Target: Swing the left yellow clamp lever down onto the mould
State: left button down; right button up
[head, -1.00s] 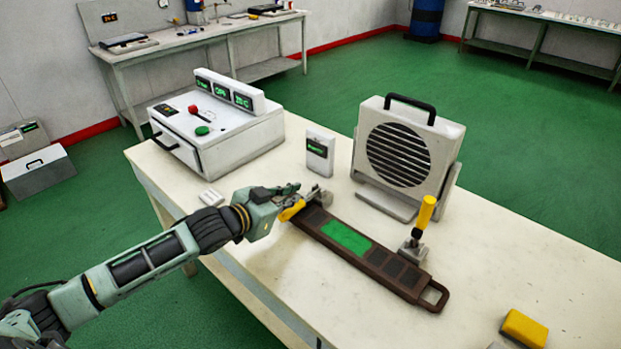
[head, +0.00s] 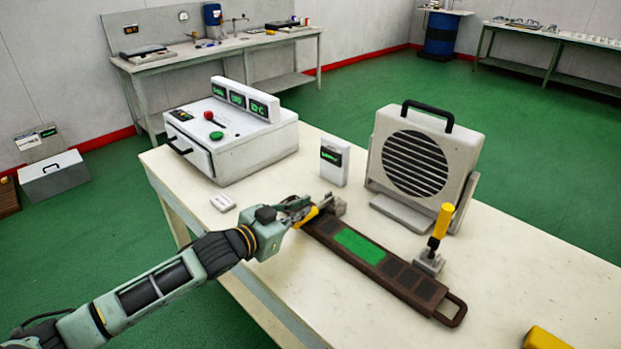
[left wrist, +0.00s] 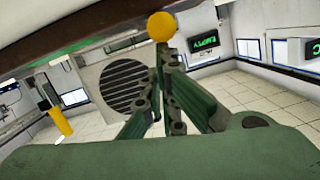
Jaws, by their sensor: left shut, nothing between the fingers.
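The brown mould (head: 392,272) with a green panel lies on the pale table. The left yellow clamp lever (head: 304,217) is at the mould's far left end, lying low beside a grey metal clamp block. In the left wrist view the round yellow end of a lever (left wrist: 161,27) shows right at the fingertips. My left gripper (head: 303,208) is shut and empty, close against that lever; whether they touch is unclear. The right clamp lever (head: 441,221) stands upright at the mould's right end, near its handle. My right gripper is not in view.
A grey fan unit (head: 424,158) stands behind the mould, with a small white display box (head: 334,162) to its left. A white control machine (head: 232,148) is at the back left. A yellow block (head: 545,339) lies at the front right.

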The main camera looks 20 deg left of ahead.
pick_arm(q)
notch_tip(320, 180, up, 5)
jog(key=p, duration=0.5)
jog(key=b+v, duration=0.2)
jog(key=v, duration=0.7)
jog(key=shift+s+d+f, duration=0.25)
jog(key=shift+s, duration=0.3)
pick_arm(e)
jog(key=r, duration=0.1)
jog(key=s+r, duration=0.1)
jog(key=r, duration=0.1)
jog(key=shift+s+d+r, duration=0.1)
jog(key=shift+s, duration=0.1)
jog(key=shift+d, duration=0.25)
